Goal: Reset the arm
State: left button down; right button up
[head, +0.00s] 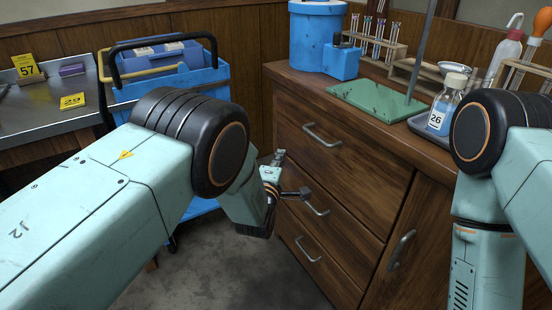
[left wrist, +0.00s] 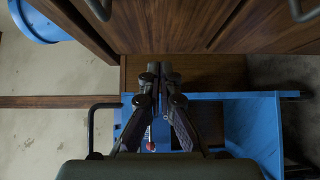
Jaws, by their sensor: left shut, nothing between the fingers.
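My left gripper (head: 288,178) is in front of the wooden drawer cabinet (head: 345,180), at about the height of the middle drawer handle (head: 317,208). In the left wrist view the two dark fingers of the gripper (left wrist: 160,72) are together with nothing between them. My left arm comes in from the lower left and bends down at a dark joint. My right arm stands at the right edge with its forearm pointing down; its gripper is out of the picture.
A blue cart (head: 210,82) with a black handle stands behind my left arm, beside a metal table (head: 35,110). The cabinet top holds a green stand base (head: 372,103), a blue container (head: 318,35), a bottle marked 26 (head: 445,105) and test-tube racks. Grey floor (head: 210,265) is free below.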

pick_arm(q)
jog(key=s+a+f+m+g+y+p, duration=0.1)
jog(key=s+a+f+m+g, duration=0.4)
jog(key=s+f, duration=0.4)
jog(key=s+a+f+m+g+y+p, duration=0.1)
jog(key=s+a+f+m+g, duration=0.45)
jog(key=s, duration=0.55)
jog(key=s+a+r+m+g+p, duration=0.1)
jog(key=s+a, duration=0.4)
jog(key=s, duration=1)
jog(key=s+a+r+m+g+y+p, duration=0.1)
jog(key=s+a+m+g+p, duration=0.2)
jog(key=s, duration=1.3)
jog(key=a+m+g, duration=0.1)
jog(key=g, duration=0.2)
jog(key=shift+a, duration=0.4)
